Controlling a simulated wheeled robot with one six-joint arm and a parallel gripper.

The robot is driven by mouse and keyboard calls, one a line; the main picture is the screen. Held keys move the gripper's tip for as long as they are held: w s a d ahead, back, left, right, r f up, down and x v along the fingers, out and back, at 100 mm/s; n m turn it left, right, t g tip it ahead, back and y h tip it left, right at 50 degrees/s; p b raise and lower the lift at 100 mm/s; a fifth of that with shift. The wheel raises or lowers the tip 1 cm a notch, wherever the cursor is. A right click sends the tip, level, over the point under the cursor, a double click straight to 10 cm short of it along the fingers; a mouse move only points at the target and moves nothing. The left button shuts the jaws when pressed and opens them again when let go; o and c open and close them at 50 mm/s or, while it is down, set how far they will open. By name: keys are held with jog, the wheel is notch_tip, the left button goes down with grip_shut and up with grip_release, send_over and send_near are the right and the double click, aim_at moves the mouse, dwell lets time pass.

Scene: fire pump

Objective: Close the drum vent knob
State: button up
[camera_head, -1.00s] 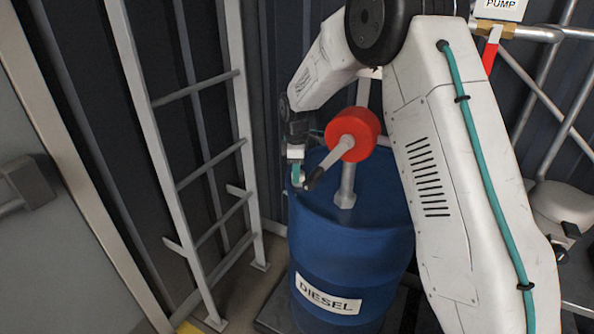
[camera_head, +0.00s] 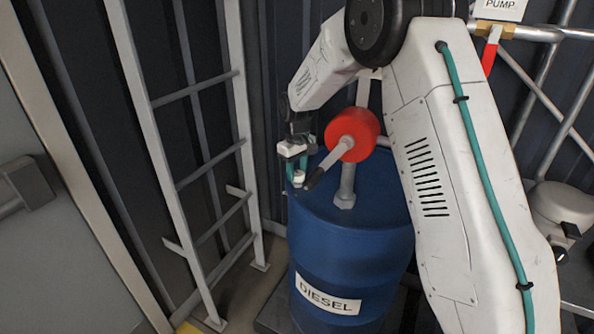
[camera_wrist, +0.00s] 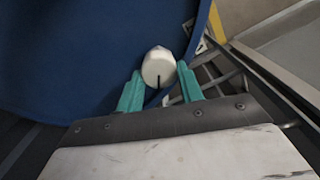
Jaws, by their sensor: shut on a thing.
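The drum vent knob (camera_wrist: 158,68) is a small white knob with a dark line on it, at the rim of the blue drum top. In the head view the knob (camera_head: 298,178) shows small, low between my fingers. My gripper (camera_wrist: 159,80) has its teal fingers on both sides of the knob and is shut on it. In the head view my gripper (camera_head: 297,172) points down at the left edge of the blue diesel drum (camera_head: 350,240). The dark line on the knob points toward my gripper's palm in the wrist view.
A red hand pump (camera_head: 353,134) with a crank and dark handle (camera_head: 314,179) stands on the drum, close to the right of my gripper. A grey ladder (camera_head: 207,180) stands to the left. Pipes and a red-handled valve (camera_head: 490,56) are at the upper right.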

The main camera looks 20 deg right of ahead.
aim_at(298, 172)
jog(key=m, duration=0.5)
jog(key=shift+d+m, duration=0.1)
jog(key=shift+m, duration=0.2)
jog(key=m, duration=0.5)
jog(key=shift+d, duration=0.1)
jog(key=shift+m, duration=0.3)
jog(key=o, duration=1)
jog(key=shift+r, duration=3.95)
